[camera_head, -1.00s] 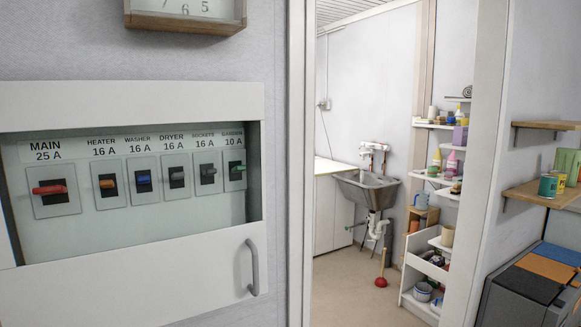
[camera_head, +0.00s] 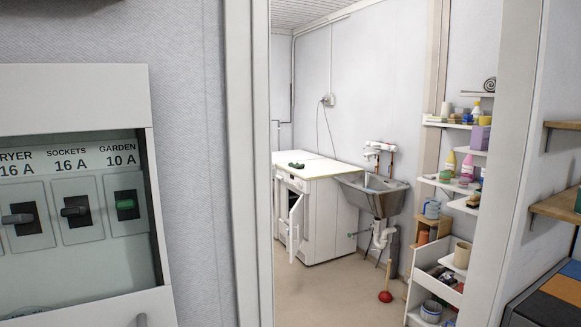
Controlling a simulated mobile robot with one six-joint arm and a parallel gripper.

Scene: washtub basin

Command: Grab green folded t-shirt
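A small dark green item (camera_head: 297,165) lies on the white top of the appliance (camera_head: 325,168) beyond the doorway; it is too small to tell if it is the folded t-shirt. No clearly folded green t-shirt shows elsewhere. My gripper is not in view.
A doorway opens ahead, with a wall and breaker panel (camera_head: 70,205) at left. The appliance's front door (camera_head: 296,224) stands open. A metal sink (camera_head: 376,196), a plunger (camera_head: 385,296) and loaded shelves (camera_head: 447,180) stand beyond. The floor (camera_head: 325,288) inside the doorway is mostly clear.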

